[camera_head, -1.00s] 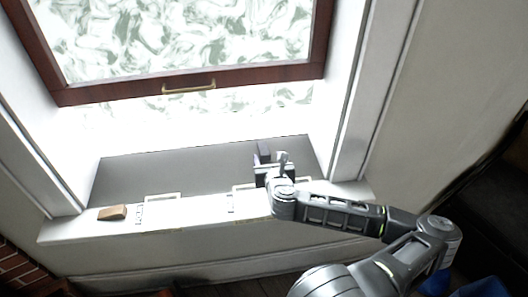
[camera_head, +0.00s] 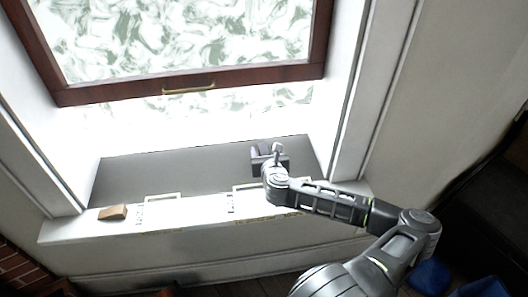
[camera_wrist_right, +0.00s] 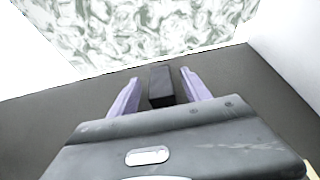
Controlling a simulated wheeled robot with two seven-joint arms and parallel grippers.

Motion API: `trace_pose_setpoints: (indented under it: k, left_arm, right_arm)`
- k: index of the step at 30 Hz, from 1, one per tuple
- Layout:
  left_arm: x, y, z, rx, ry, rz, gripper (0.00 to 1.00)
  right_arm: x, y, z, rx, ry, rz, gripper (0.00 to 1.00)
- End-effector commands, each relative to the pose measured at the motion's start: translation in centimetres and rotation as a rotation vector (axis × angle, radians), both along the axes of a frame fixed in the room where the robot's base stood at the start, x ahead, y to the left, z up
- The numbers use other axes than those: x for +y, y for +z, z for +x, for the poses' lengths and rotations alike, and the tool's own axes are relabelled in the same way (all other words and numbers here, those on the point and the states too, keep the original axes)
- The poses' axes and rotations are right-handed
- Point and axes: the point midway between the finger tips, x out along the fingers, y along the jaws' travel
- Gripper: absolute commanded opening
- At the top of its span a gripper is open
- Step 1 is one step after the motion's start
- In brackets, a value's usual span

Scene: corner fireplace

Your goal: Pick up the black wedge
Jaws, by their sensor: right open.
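The black wedge (camera_wrist_right: 161,85) lies on the dark window sill in the right wrist view, between the two purple fingers of my right gripper (camera_wrist_right: 160,92). The fingers are open, with a gap on each side of the wedge. In the head view my right gripper (camera_head: 266,150) is over the right part of the sill and mostly hides the wedge. My left gripper is not in view.
The dark sill (camera_head: 170,170) has free room to the left. A brown wooden wedge (camera_head: 113,212) lies on the white front ledge (camera_head: 190,212) at the left. The wooden-framed window (camera_head: 190,90) with a brass handle hangs above. White window side walls flank the sill.

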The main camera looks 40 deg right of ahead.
Motion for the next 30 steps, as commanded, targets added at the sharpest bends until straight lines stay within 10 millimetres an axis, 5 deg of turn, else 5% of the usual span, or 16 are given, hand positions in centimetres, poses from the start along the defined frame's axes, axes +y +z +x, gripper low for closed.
trace_pose_setpoints:
  k: [14, 30]
  left_arm:
    - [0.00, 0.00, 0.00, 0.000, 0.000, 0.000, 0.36]
    - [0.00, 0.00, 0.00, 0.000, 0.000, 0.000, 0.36]
  right_arm:
    - [-0.03, 0.02, -0.06, 0.000, -0.001, 0.000, 0.56]
    - [-0.02, 0.02, -0.06, 0.000, -0.001, 0.000, 0.12]
